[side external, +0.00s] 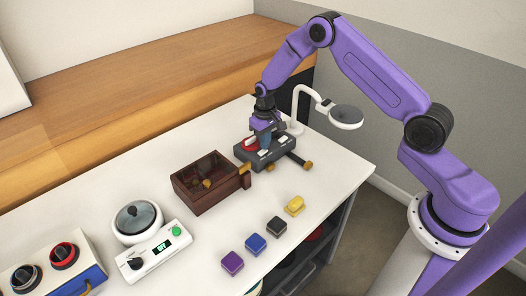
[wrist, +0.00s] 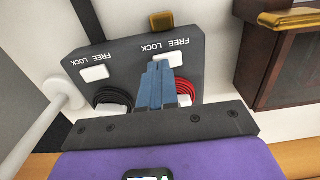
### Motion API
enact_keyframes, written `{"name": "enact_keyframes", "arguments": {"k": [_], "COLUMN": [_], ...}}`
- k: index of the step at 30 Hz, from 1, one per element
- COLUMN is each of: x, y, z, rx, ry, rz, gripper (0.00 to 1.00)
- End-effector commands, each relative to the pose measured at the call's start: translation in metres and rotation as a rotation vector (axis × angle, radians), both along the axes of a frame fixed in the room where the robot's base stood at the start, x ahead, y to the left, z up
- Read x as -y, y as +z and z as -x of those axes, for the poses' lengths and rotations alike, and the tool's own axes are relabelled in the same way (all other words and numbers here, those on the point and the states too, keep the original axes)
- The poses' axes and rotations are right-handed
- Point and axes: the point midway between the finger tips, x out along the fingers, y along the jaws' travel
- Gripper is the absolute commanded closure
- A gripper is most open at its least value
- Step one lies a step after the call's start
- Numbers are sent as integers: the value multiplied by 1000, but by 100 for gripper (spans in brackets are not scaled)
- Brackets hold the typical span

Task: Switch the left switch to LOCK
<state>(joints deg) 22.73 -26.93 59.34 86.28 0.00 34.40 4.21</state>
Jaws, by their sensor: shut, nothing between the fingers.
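A dark grey switch box (side external: 266,161) stands on the white table at the back; it fills the middle of the wrist view (wrist: 130,68). It has two white rocker switches, each with FREE and LOCK printed beside it, upside down in the wrist view. One switch (wrist: 174,61) is on the side of a red coil (wrist: 184,90), the left side in the side view. The other switch (wrist: 95,73) is by a black coil (wrist: 112,96). My gripper (wrist: 160,66) is shut and empty, its blue fingertips beside the red-side switch. Contact cannot be told.
A brown wooden box (side external: 205,200) stands left of the switch box, and a white lamp (side external: 345,116) behind right.

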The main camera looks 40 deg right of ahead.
Motion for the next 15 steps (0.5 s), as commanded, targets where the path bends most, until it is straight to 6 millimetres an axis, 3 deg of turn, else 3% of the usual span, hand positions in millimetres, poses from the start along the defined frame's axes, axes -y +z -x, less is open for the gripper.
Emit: {"name": "enact_keyframes", "arguments": {"k": [15], "x": [0], "y": [-7], "z": [0], "rx": [0], "ry": [0], "rz": [0], "gripper": [100]}}
